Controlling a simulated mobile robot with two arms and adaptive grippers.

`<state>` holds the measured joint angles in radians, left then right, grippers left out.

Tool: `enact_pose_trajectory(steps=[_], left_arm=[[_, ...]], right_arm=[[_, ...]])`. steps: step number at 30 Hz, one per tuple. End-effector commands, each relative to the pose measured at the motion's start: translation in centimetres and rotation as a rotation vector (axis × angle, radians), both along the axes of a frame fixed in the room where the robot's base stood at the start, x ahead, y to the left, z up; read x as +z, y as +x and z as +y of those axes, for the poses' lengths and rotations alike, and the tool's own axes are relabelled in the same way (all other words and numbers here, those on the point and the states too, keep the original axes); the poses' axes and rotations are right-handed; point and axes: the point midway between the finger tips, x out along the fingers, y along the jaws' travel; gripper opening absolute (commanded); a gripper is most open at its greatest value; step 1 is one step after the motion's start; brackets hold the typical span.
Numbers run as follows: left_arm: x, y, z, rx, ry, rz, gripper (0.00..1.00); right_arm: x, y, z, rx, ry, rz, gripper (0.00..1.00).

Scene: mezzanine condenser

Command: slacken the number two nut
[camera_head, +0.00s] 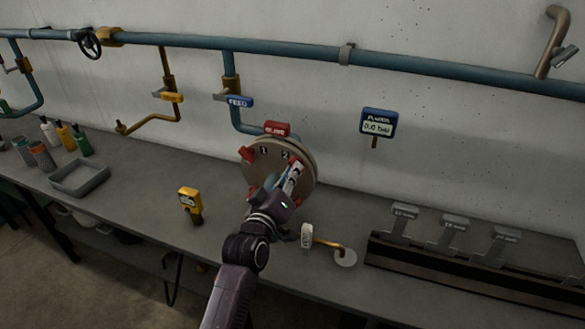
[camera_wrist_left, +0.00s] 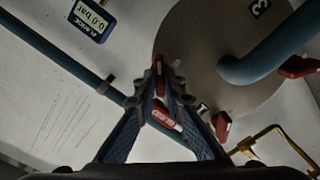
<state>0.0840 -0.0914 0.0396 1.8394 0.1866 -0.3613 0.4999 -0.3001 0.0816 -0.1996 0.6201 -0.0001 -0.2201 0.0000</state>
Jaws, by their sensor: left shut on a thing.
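The round grey flange (camera_head: 262,172) stands upright above the bench in the head view, with a red tag (camera_head: 277,128) on top. My left gripper (camera_head: 297,168) reaches the flange's right side, beside the numeral 2. In the left wrist view my left gripper (camera_wrist_left: 158,78) is shut on a red nut (camera_wrist_left: 158,71), seemingly number two; the fingers partly hide it. Other red nuts (camera_wrist_left: 221,126) sit apart along the rim. My right gripper is in neither view.
A blue pipe (camera_head: 238,115) drops to the flange. A blue gauge (camera_head: 378,122) stands behind, to the right. A yellow meter (camera_head: 190,200) and a grey tray (camera_head: 79,177) are on the bench at left. A dark rack (camera_head: 440,262) with several grey-topped pieces is at right.

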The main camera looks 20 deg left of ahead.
Motion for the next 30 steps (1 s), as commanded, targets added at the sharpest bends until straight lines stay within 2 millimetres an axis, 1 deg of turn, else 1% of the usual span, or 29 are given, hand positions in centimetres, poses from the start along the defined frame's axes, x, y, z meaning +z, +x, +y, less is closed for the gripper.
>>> enact_pose_trajectory(steps=[3,9,25,26,30], left_arm=[[0.07,0.01,-0.02,0.000,-0.060,0.003,0.00],[0.01,0.01,0.01,0.001,-0.119,0.005,0.00],[-0.02,0.01,0.04,0.000,-0.138,0.005,0.00],[-0.02,0.01,0.04,0.000,-0.138,0.005,0.11],[-0.02,0.01,0.04,0.000,-0.137,0.005,0.27]], right_arm=[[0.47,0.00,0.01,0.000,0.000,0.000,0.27],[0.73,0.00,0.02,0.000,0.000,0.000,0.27],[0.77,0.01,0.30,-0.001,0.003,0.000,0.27],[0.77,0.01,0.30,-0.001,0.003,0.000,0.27],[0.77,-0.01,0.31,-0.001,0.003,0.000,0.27]])
